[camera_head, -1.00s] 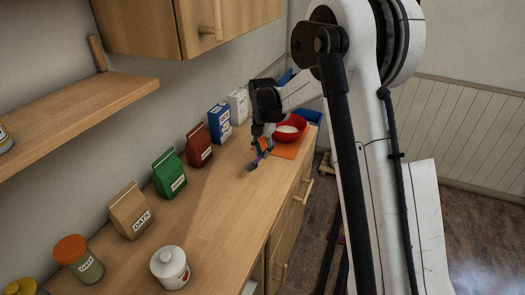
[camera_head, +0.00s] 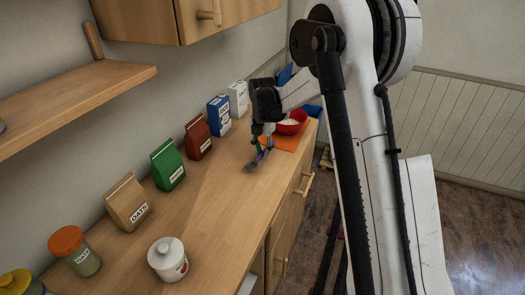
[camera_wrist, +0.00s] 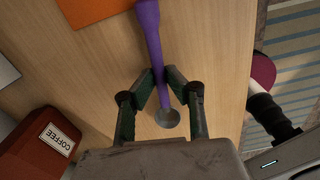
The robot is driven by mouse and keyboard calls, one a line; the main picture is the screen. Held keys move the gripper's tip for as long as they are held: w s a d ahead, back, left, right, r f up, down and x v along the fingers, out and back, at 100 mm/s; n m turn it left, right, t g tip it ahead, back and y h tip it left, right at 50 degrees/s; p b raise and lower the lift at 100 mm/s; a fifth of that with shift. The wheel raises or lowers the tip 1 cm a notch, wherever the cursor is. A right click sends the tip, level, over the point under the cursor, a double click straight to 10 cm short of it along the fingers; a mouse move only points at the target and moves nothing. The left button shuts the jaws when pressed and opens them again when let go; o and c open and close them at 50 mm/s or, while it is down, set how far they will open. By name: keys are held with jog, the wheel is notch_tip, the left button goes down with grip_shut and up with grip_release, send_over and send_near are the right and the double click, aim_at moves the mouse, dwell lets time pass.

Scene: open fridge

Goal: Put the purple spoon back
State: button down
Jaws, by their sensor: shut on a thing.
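My gripper (camera_head: 262,146) is over the far part of the wooden counter and shut on the purple spoon (camera_head: 264,154). In the wrist view my two fingers (camera_wrist: 162,82) pinch the spoon (camera_wrist: 149,30) near where its purple handle meets the grey bowl end. The handle runs up out of the picture, and the bowl end lies between my fingers, close to the palm. The orange mat (camera_head: 280,144) lies just beyond my gripper with a red bowl (camera_head: 291,127) holding something pale. A mat corner also shows in the wrist view (camera_wrist: 90,10). I cannot tell whether the spoon touches the counter.
A brown-red packet (camera_head: 198,137), a blue carton (camera_head: 219,117), a green packet (camera_head: 167,165) and an oats bag (camera_head: 127,203) line the wall. A white lidded jar (camera_head: 168,260) stands near. The counter's middle is clear; a shelf (camera_head: 75,105) juts out at left.

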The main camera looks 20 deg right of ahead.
jog(key=shift+f+b, duration=0.4)
jog(key=shift+f, duration=0.1)
jog(key=c, duration=1.7)
grip_release()
jog(key=shift+o, duration=0.2)
notch_tip(320, 180, up, 12)
